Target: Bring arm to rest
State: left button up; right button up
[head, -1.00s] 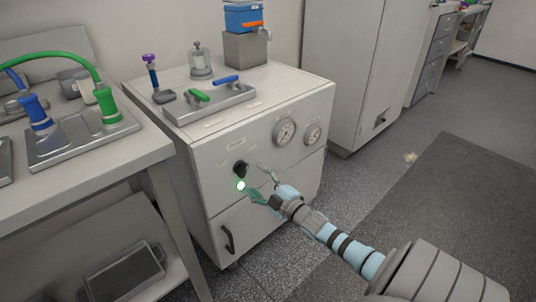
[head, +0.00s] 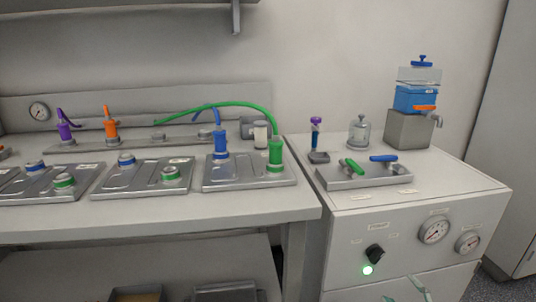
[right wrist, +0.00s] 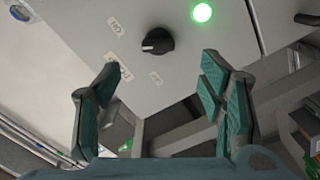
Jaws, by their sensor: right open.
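My right gripper (right wrist: 160,95) is open and empty in the right wrist view, its two green-padded fingers apart. The black knob (right wrist: 157,41) and the lit green lamp (right wrist: 202,12) are on the cabinet front beyond the fingertips, not touched. In the head view only the fingertips of the right gripper (head: 405,292) show at the bottom edge, below the knob (head: 375,252) and the green lamp (head: 367,269). The rest of the right arm is out of the head view. My left gripper is not in view.
The white cabinet (head: 345,225) has two gauges, one being the near gauge (head: 434,230), and a valve tray (head: 365,177) on top. Left of it, a bench (head: 230,205) carries metal plates with a blue connector (head: 221,143) and a green connector (head: 275,153). A tall cabinet (head: 505,150) stands at right.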

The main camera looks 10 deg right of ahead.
jog(key=s+d+f+m+g+h+p, duration=0.25)
jog(key=s+f+m+g+p, duration=0.65)
jog(key=s+f, duration=0.95)
jog(key=s+a+f+m+g+p, duration=0.1)
jog(key=s+a+f+g+p, duration=0.2)
jog(key=s, duration=0.4)
jog(key=s+a+f+g+p, duration=0.1)
jog(key=s+a+g+p, duration=0.2)
jog(key=s+a+p, duration=0.35)
pick_arm(q)
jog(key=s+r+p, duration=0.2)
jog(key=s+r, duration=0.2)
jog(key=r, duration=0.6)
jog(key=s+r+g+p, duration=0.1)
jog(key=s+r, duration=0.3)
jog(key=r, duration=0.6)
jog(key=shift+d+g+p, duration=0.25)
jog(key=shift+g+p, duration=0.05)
jog(key=shift+p, duration=0.15)
pick_arm(e)
jog(key=s+a+r+g+y, duration=0.1)
jog(key=s+a+r+y, duration=0.1)
jog(key=s+a, duration=0.4)
jog(key=shift+s+a+r+m+g, duration=0.3)
jog(key=shift+s+a, duration=0.1)
jog(key=shift+a, duration=0.75)
